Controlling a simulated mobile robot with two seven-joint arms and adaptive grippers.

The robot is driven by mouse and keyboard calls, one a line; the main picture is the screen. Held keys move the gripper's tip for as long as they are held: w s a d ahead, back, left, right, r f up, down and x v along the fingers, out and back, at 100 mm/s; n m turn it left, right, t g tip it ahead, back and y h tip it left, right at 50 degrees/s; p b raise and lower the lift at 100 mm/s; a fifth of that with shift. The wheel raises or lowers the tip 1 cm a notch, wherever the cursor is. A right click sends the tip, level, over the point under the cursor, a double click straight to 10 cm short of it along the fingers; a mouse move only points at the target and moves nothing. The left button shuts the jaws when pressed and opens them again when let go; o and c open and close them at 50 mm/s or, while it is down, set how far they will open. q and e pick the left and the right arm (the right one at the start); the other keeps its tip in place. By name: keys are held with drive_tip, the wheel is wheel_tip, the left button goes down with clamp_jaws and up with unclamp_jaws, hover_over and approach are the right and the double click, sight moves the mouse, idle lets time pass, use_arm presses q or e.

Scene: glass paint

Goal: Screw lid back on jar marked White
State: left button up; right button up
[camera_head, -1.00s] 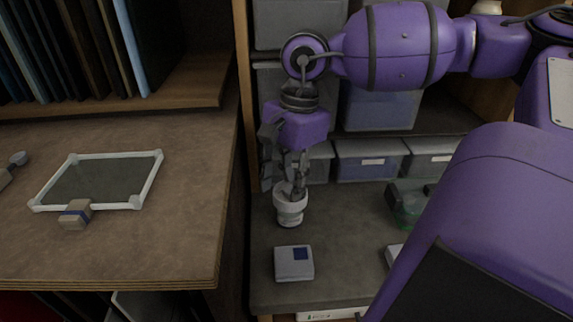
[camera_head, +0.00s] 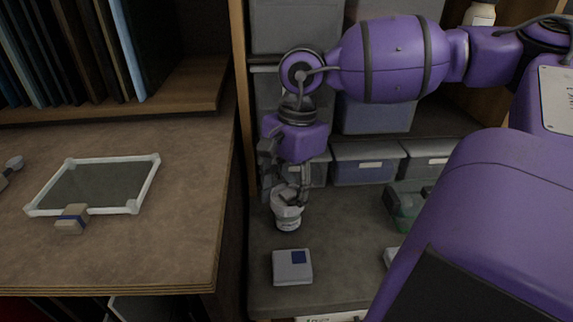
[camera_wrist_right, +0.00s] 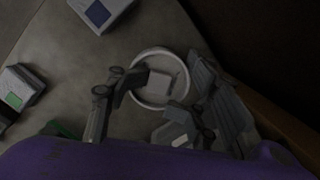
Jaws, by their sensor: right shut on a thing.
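The white jar (camera_head: 288,225) stands upright on the grey shelf at the middle of the head view. Its label is too small to read. My right gripper (camera_head: 287,199) comes down from above and is shut on the jar's white lid (camera_head: 284,208), at the jar's top. In the right wrist view the lid (camera_wrist_right: 160,83) shows as a round white shape with a raised square middle, and the fingers of my right gripper (camera_wrist_right: 160,97) lie around it. The fingers hide part of the lid, and I cannot tell how tightly it sits on the jar. My left gripper is not in view.
A grey box with a blue square (camera_head: 292,267) lies on the shelf in front of the jar. A green-tinted container (camera_head: 405,205) stands to the right, storage bins (camera_head: 368,163) behind. A wooden counter (camera_head: 150,245) with a white-framed glass pane (camera_head: 145,182) is at left.

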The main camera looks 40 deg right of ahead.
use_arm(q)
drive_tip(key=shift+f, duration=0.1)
use_arm(e)
drive_tip(key=shift+d+f, duration=0.1)
drive_tip(key=shift+f, duration=0.2)
drive_tip(key=shift+c, duration=0.6)
drive_tip(key=shift+m, duration=0.9)
drive_tip(key=shift+m+t+p, duration=0.3)
drive_tip(key=shift+m+p, duration=0.1)
drive_tip(key=shift+m, duration=0.6)
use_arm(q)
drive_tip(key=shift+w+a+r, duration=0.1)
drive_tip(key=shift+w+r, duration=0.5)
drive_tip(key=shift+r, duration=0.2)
use_arm(e)
drive_tip(key=shift+m, duration=0.7)
drive_tip(key=shift+m, duration=0.6)
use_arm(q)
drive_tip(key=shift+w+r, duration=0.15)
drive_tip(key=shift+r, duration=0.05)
use_arm(e)
drive_tip(key=shift+f+m+t, duration=0.1)
drive_tip(key=shift+m+t, duration=0.2)
drive_tip(key=shift+m, duration=1.1)
